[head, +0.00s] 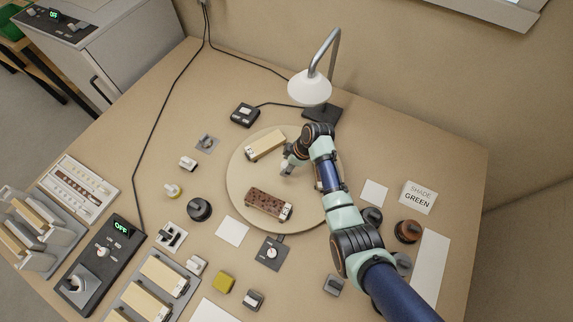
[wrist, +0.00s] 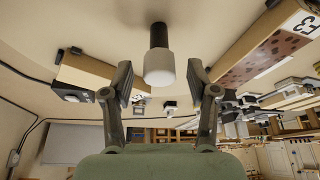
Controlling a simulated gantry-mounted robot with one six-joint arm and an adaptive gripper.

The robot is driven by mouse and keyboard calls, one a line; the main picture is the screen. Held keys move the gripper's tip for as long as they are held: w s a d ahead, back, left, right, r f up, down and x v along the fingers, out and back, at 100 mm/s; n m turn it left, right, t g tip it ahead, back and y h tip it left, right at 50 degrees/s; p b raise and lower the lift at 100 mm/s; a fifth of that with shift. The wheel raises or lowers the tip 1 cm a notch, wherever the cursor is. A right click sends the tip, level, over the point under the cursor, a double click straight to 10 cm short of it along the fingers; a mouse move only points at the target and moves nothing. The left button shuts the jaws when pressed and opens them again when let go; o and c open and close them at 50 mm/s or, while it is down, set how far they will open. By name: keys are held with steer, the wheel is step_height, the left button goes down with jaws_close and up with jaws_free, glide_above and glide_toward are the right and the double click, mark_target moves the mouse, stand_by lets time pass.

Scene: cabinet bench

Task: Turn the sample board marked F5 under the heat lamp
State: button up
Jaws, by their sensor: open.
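A round tan disc (head: 240,190) lies below the white heat lamp (head: 310,88). My gripper (head: 287,167) is open over the disc, between the boards. A white-ended post with a dark stem (wrist: 158,62) stands between its fingers, apparently untouched.
A black control box (head: 245,115) and the lamp base (head: 322,113) stand behind the disc. Knobs, switches and cards surround it. Racks of pale boards (head: 160,275) and a panel reading OFF (head: 100,262) are at the front left. Bare bench lies at the back right.

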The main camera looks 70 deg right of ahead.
steer(key=shift+c, duration=0.2)
jaws_close()
